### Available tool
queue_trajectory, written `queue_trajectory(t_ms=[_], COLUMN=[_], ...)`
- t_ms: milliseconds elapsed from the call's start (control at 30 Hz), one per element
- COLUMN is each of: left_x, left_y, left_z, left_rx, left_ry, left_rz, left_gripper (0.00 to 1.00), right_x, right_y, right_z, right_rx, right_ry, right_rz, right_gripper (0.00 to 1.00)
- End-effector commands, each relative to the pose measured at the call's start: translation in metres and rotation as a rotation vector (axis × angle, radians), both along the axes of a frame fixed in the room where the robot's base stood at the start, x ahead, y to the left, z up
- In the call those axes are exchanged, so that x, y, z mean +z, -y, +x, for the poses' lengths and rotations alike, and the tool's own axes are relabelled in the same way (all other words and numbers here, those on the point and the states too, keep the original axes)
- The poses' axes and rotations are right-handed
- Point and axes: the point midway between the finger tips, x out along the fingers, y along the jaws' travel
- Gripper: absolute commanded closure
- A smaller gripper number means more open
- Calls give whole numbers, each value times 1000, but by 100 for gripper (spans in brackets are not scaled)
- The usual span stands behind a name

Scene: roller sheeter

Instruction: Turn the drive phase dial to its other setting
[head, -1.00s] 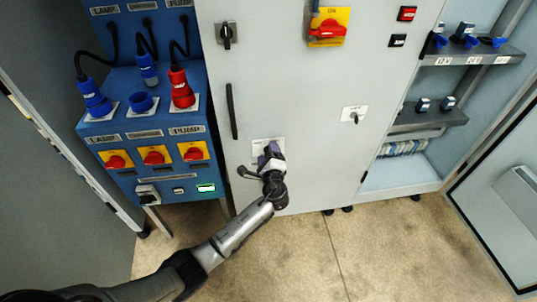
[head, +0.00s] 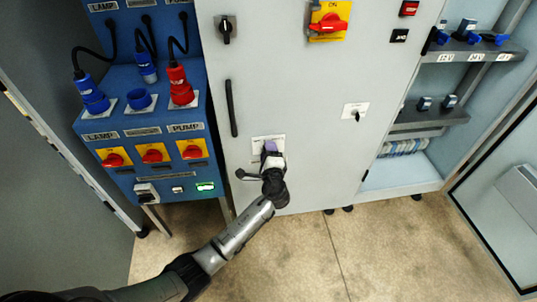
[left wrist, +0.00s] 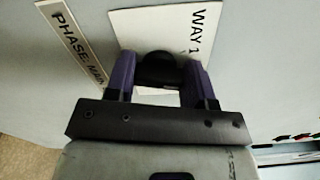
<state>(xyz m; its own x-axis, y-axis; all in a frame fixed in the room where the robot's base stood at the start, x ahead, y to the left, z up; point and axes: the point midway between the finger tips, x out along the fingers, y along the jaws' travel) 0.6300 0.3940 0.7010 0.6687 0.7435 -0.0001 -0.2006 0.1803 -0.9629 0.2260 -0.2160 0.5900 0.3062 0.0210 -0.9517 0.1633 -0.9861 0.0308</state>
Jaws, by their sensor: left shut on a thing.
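The drive phase dial is a black knob (left wrist: 158,68) on a white plate (left wrist: 140,28) marked "WAY 1", seen in the left wrist view. In the head view the plate (head: 261,141) is low on the grey cabinet door, and my gripper hides the knob. My left gripper (head: 270,148) reaches it from below. Its purple fingers (left wrist: 160,78) stand on either side of the knob and are shut on it. My right gripper is in neither view.
A black door handle (head: 232,109) stands up and left of the dial. A small key switch (head: 355,114) is to the right. A red main switch (head: 328,24) is above. A blue socket panel (head: 150,178) with cables stands left; open shelves (head: 470,52) are right.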

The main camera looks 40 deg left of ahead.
Motion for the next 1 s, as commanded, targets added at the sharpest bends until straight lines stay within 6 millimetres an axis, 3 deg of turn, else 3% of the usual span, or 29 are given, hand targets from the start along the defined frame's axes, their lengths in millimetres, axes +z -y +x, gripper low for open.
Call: queue_trajectory(t_ms=[500, 1000], left_x=[-7, -5], left_y=[0, 0], left_z=[0, 0], left_rx=[1, 1], left_ry=[357, 568], left_rz=[-322, -511], left_gripper=[75, 75], right_x=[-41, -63], right_y=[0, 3], right_z=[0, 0], right_rx=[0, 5], right_ry=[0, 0], right_rz=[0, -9], right_gripper=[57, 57])
